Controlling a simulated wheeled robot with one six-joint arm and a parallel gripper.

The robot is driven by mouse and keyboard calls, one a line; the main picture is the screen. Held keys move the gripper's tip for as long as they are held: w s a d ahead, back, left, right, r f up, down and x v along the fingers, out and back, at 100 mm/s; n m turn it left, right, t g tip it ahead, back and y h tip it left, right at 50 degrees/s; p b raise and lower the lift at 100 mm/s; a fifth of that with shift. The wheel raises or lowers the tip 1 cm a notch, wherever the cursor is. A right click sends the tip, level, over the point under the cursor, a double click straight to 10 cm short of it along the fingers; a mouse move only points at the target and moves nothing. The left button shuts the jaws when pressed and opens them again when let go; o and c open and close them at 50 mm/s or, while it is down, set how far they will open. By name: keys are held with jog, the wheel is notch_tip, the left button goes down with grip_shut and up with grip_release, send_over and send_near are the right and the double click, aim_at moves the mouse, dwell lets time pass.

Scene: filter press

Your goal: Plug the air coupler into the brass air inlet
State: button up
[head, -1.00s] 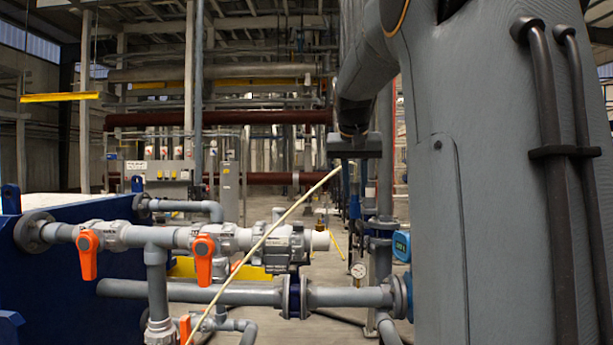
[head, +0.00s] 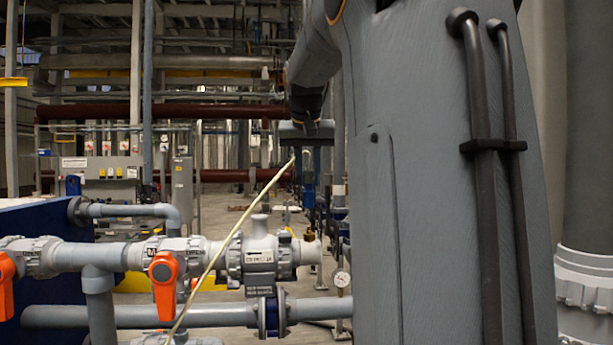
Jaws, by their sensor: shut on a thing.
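My gripper (head: 306,132) shows from behind as a dark grey block at the end of my arm, above the pipework. Its fingertips are hidden. A thin cream hose (head: 232,240) runs from just under the gripper down to the lower left edge of the picture. The air coupler at the hose's upper end is hidden by the gripper, which is shut on it. I cannot make out the brass air inlet clearly. A small brass-coloured spot (head: 308,235) shows behind the grey valve body, too small to identify.
Grey pipes with a grey valve body (head: 260,258) and an orange handle (head: 164,283) cross the lower left. A blue panel (head: 40,235) stands at far left. A thick grey column with a pale flange (head: 583,275) stands close at right. A walkway floor runs behind.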

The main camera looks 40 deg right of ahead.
aim_at(309, 198)
jog(key=shift+f, duration=0.1)
notch_tip(309, 198, down, 5)
jog(key=b, duration=0.5)
jog(key=shift+f, duration=0.3)
jog(key=shift+s+a+p, duration=0.1)
jog(key=shift+s+p, duration=0.05)
jog(key=shift+p, duration=0.15)
dwell(2.0)
jog(key=shift+f+b, duration=0.45)
jog(key=shift+f, duration=0.15)
dwell(0.4)
jog(key=o, duration=1)
jog(key=shift+o, duration=0.2)
jog(key=shift+r, duration=0.1)
jog(key=shift+b+v, duration=0.9)
jog(key=shift+v, duration=2.9)
